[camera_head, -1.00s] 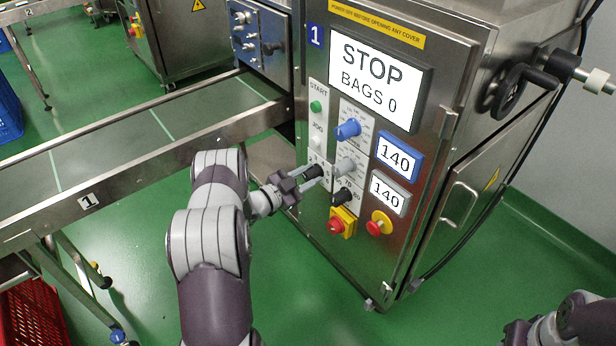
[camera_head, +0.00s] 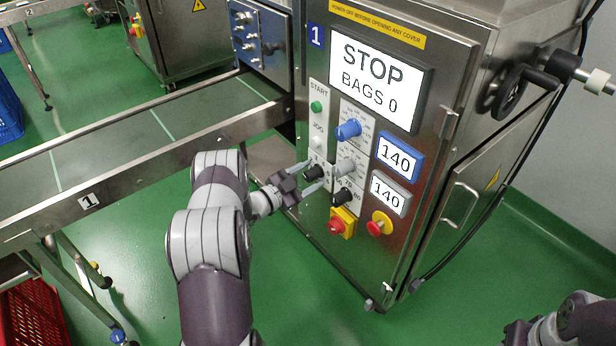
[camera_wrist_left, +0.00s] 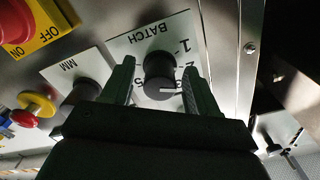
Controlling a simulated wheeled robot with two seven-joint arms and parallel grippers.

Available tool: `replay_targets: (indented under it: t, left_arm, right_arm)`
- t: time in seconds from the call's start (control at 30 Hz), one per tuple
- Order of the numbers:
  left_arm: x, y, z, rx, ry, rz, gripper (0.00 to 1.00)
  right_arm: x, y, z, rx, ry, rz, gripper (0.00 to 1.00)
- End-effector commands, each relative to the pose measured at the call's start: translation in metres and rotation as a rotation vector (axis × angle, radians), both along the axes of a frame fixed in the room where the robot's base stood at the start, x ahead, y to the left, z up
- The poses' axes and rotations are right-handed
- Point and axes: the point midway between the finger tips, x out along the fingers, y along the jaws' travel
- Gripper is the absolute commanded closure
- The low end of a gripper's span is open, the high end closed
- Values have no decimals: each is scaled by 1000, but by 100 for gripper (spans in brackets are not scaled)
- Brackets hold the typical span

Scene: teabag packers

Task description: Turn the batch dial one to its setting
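The batch dial (camera_head: 315,173) is a black knob on the front panel of machine 1. It also shows in the left wrist view (camera_wrist_left: 158,72), on a white plate marked BATCH with numbers around it. A white line on the knob points to the right in that view; which number it meets is partly hidden by a finger. My left gripper (camera_head: 306,178) is open, one finger on each side of the dial, with visible gaps in the wrist view (camera_wrist_left: 158,88). My right gripper (camera_head: 520,332) is at the bottom right; its finger state is unclear.
Close by are a grey knob (camera_head: 345,166), a black knob (camera_head: 343,196), a blue knob (camera_head: 347,130), and a red-on-yellow switch (camera_head: 337,226). A red emergency button (camera_head: 379,224) sits to the right. The screen (camera_head: 373,82) reads STOP, BAGS 0. A conveyor (camera_head: 150,125) runs left.

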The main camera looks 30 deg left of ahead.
Motion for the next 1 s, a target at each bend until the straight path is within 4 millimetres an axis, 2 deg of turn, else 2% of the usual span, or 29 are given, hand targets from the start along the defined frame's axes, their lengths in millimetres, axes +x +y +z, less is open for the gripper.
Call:
replay_targets:
  t: [0.13, 0.4, 0.5, 0.7, 1.0]
  left_arm:
    - [-17, 9, 4, -1, 1, 4, 41]
    - [-85, 36, 3, -2, 2, 6, 41]
    - [-103, 43, 2, -1, 1, 4, 41]
    - [-117, 49, 0, -1, 1, 1, 41]
    - [-117, 48, 0, -1, 1, 1, 41]
  right_arm:
    - [0, 0, 10, 0, 0, 0, 57]
    - [0, 0, 31, 0, 0, 0, 57]
    - [0, 0, 34, 0, 0, 0, 57]
    - [0, 0, 36, 0, 0, 0, 57]
    - [0, 0, 35, 0, 0, 0, 57]
